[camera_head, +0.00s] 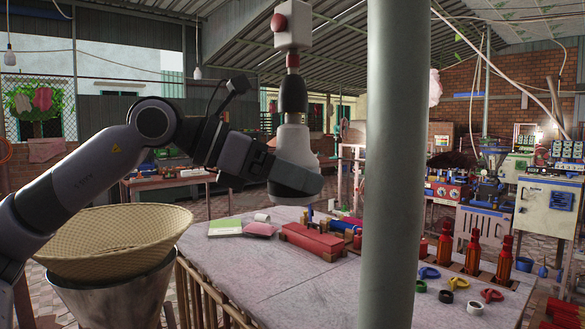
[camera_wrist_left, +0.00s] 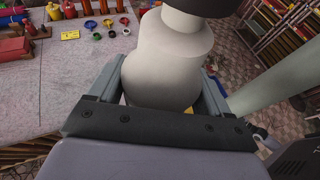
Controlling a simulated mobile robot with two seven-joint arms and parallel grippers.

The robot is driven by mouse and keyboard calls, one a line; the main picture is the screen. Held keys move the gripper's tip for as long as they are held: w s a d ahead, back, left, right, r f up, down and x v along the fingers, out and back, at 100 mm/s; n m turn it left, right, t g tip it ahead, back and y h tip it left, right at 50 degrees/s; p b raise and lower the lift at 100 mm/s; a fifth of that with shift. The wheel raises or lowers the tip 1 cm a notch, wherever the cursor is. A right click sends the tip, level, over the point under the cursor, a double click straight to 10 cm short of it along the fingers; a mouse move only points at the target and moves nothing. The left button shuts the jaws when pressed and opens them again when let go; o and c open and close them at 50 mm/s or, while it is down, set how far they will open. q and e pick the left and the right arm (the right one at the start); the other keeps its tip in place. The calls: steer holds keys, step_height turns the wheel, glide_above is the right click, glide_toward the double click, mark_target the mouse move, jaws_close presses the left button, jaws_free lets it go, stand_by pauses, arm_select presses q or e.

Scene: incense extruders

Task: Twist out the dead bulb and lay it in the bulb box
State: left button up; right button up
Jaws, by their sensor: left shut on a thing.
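The pale bulb (camera_head: 292,142) sits base up at the bottom of a black socket (camera_head: 293,93), which hangs under a white box (camera_head: 292,26) with a red button. I see no gap between bulb and socket. My left gripper (camera_head: 299,176) is shut on the bulb, above the table. In the left wrist view, the bulb (camera_wrist_left: 168,58) fills the space between the fingers, with the dark socket (camera_wrist_left: 205,6) at the top edge. I cannot make out which thing is the bulb box.
A grey post (camera_head: 391,160) stands right of the bulb and hides part of the table (camera_head: 270,278). A woven basket (camera_head: 113,240) stands at left.

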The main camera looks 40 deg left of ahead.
stand_by(0.4)
arm_select(q)
steer(key=shift+m+g+h+p, duration=0.3)
steer(key=shift+m+p, duration=0.1)
steer(key=shift+p, duration=0.1)
steer(key=shift+w, duration=0.1)
steer(key=shift+m+g+h+p, duration=0.4)
steer(key=shift+m+h, duration=0.2)
steer(key=shift+h, duration=0.1)
steer(key=shift+f+b, duration=0.4)
steer(key=shift+b, duration=0.05)
stand_by(0.5)
steer(key=shift+f+b, duration=2.35)
steer(key=shift+f, duration=0.05)
